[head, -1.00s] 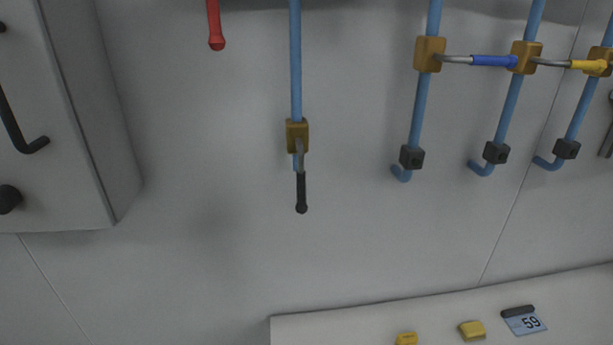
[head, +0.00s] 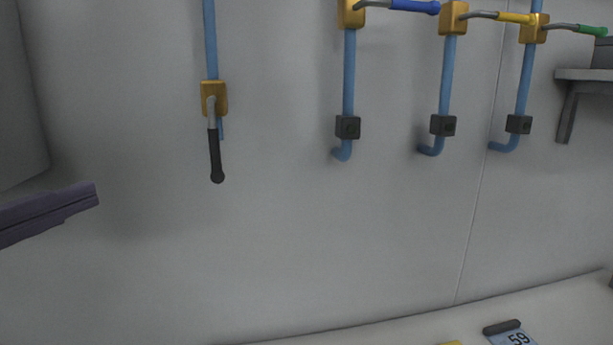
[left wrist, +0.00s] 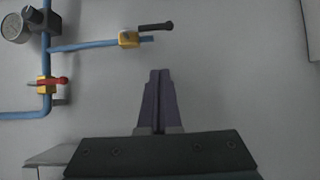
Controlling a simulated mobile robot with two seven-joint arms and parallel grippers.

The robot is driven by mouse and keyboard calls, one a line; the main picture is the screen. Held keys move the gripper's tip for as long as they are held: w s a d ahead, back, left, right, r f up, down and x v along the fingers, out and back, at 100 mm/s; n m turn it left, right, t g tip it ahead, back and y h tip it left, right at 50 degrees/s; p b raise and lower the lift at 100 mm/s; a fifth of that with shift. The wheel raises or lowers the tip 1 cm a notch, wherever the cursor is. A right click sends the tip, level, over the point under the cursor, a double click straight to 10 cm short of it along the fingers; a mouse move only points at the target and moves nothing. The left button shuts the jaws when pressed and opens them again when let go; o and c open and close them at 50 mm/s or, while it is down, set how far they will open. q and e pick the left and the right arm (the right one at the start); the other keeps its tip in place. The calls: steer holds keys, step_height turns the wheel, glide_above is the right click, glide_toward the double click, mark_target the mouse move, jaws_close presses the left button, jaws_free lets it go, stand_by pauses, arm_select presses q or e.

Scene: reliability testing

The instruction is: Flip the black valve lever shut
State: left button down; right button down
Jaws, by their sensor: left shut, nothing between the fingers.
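The black valve lever (head: 215,155) hangs down from its brass valve body (head: 213,97), in line with the blue pipe above it. In the left wrist view the same black lever (left wrist: 157,27) sticks out to the right of its brass valve (left wrist: 129,39). My left gripper (head: 95,193), with purple fingers, comes in from the left edge of the head view, left of and a little lower than the lever, apart from it. In the left wrist view its fingers (left wrist: 160,73) are together with nothing between them. My right gripper is not in view.
To the right, valves with a blue lever (head: 414,7), a yellow lever (head: 516,18) and a green lever (head: 592,31) have their levers sideways. A red lever (left wrist: 55,81) and a gauge (left wrist: 17,28) show in the left wrist view. The wall below the black lever is clear.

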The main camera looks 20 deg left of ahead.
arm_select(q)
steer(key=p, duration=0.4)
glide_toward(215, 139)
steer(key=w+a+f, duration=0.2)
steer(key=w+a, duration=0.1)
steer(key=a, duration=0.2)
steer(key=w+d+p, duration=0.1)
steer(key=w+d+f, duration=0.1)
steer(key=w+d, duration=0.1)
steer(key=shift+w+d+p, duration=0.15)
steer(key=shift+w+p, duration=0.2)
